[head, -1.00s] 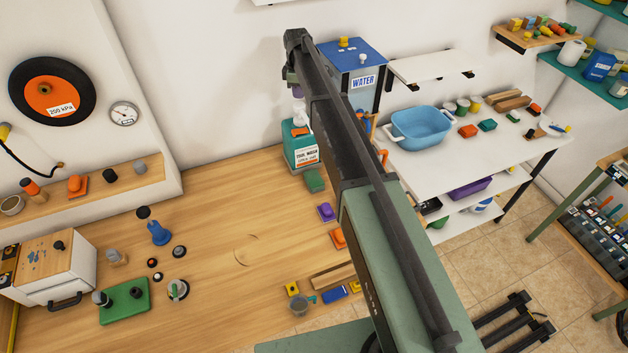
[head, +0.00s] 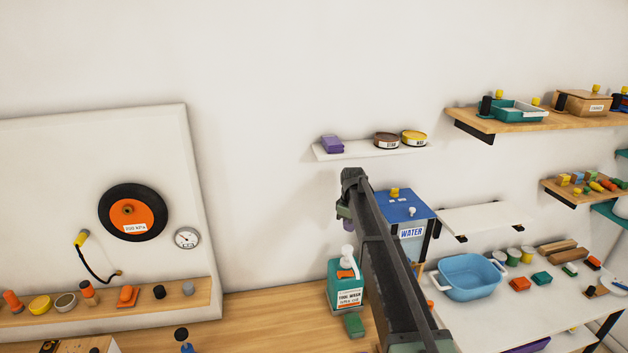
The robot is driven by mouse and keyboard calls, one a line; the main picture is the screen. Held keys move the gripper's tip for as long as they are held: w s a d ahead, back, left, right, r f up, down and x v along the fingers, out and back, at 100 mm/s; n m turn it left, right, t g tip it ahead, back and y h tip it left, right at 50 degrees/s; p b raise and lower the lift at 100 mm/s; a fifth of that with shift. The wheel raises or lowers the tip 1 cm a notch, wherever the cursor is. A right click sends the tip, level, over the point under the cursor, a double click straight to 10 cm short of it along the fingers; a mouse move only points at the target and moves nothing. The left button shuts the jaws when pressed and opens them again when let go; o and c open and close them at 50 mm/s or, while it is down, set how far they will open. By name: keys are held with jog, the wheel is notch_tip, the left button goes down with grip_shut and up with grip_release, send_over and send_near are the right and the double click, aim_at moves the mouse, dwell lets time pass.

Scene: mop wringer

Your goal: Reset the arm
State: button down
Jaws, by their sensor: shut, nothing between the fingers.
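My arm (head: 385,265) rises from the bottom edge of the head view, right of the middle, and leans up and away toward the wall. Its far end (head: 352,178) is in front of the wall, left of the blue-lidded water tank. Nothing is seen held by the arm.
A teal tool wash bottle (head: 346,286) and green block (head: 354,325) stand close left of the arm. The water tank (head: 404,214) and blue basin (head: 469,277) are to its right. A small wall shelf (head: 368,151) is above.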

jog(key=s+f+m+b, duration=0.3)
jog(key=s+f+b, duration=0.4)
jog(key=s, duration=0.6)
jog(key=s+f+m+b, duration=0.4)
jog(key=s+f+b, duration=0.3)
jog(key=s, duration=0.7)
jog(key=s+f+m+b, duration=0.3)
jog(key=s+f+b, duration=0.4)
jog(key=s, duration=0.7)
jog(key=shift+f+m, duration=0.15)
jog(key=shift+m, duration=0.15)
